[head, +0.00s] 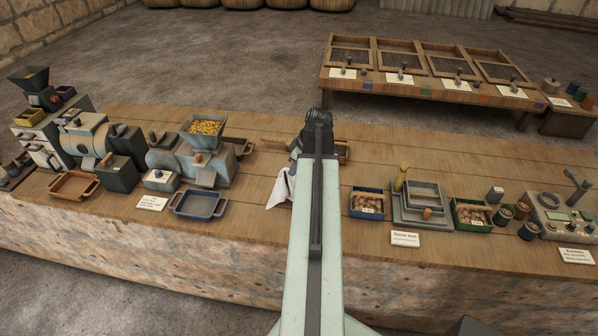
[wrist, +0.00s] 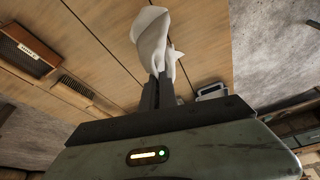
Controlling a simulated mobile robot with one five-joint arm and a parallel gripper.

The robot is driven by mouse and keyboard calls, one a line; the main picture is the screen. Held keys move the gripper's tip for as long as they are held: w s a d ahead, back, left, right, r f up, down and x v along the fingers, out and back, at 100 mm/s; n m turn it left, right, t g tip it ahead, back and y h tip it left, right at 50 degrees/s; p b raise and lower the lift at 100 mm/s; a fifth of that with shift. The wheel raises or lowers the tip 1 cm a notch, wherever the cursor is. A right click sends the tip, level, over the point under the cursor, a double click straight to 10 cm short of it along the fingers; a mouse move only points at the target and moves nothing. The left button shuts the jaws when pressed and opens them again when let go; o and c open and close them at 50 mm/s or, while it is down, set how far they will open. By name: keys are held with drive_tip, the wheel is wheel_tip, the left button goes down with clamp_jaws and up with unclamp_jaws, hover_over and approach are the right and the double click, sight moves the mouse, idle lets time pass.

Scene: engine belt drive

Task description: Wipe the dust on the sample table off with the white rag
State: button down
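The white rag (head: 282,188) hangs over the middle of the long plank-topped table (head: 270,150), just left of my arm in the head view. In the wrist view the rag (wrist: 152,38) is bunched up between the dark fingers of my gripper (wrist: 160,88), which are closed on it. My arm hides most of the gripper in the head view. I cannot tell whether the rag touches the planks. No dust patch can be made out on the wood, and I cannot tell which table is the sample table.
Machines with a yellow-filled hopper (head: 205,128) and trays (head: 200,204) crowd the left. Boxes of brown lumps (head: 367,202), stacked square pans (head: 424,196) and a grey device (head: 562,214) stand on the right. A second table (head: 430,88) with framed screens stands behind, across open floor.

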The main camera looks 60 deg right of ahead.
drive_tip(key=s+d+f+n+b, duration=0.1)
drive_tip(key=f+b, duration=0.3)
drive_tip(key=b, duration=0.1)
drive_tip(key=s+d+f+n+y+b, duration=0.1)
drive_tip(key=s+d+f+n+b, duration=0.1)
drive_tip(key=f+b, duration=0.2)
drive_tip(key=s+d+f+n+b, duration=0.1)
drive_tip(key=d+f+b, duration=0.1)
drive_tip(key=f+b, duration=0.3)
drive_tip(key=shift+s+d+f+n+g+y+b, duration=0.1)
drive_tip(key=shift+s+f+n+g+y+b, duration=0.1)
drive_tip(key=shift+f, duration=0.2)
drive_tip(key=shift+s+f+n+g+y+b, duration=0.1)
drive_tip(key=shift+s+f, duration=0.05)
drive_tip(key=shift+f, duration=0.2)
drive_tip(key=shift+r, duration=0.1)
drive_tip(key=c, duration=0.6)
unclamp_jaws()
